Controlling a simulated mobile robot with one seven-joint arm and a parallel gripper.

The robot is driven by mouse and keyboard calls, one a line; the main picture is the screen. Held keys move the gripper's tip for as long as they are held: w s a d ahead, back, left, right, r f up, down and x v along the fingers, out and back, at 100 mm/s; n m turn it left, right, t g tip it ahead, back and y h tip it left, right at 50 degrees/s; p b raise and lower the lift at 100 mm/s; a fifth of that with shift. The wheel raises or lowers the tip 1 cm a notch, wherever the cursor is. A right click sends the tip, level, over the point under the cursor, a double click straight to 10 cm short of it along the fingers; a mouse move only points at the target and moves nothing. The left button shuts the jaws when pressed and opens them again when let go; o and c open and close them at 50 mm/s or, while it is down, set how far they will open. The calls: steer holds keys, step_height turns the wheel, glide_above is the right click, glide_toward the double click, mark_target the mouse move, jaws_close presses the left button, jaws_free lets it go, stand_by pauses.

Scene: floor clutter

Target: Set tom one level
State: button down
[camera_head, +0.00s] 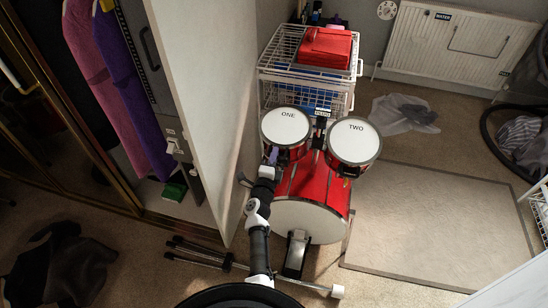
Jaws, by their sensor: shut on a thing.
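Tom one (287,127) is a small red drum with a white head marked ONE, mounted at the upper left of the red bass drum (322,190). Its head faces up toward the camera; I cannot tell its exact tilt. Tom two (354,141), marked TWO, sits to its right and a little nearer. My gripper (271,160) reaches up from below to the lower left side of tom one. It is shut at a small purplish part there; its fingertips and exactly what they hold are too small to make out.
A wire basket rack (307,82) with a red case (325,48) stands behind the drums. A white door panel (205,100) is close on the left. A bass pedal (296,255) lies in front. A beige mat (440,215) gives free floor at right; grey cloth (403,113) lies beyond.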

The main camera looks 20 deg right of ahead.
steer(key=r, duration=0.1)
steer(key=r+p, duration=0.1)
steer(key=shift+w+d+r, duration=0.15)
steer(key=shift+w+r, duration=0.15)
steer(key=shift+w, duration=0.05)
steer(key=c, duration=1.8)
jaws_free()
steer(key=shift+c, duration=0.2)
steer(key=shift+f, duration=0.1)
steer(key=shift+s, duration=0.2)
steer(key=v, duration=1.3)
steer(key=shift+b, duration=0.3)
steer(key=shift+s, duration=0.1)
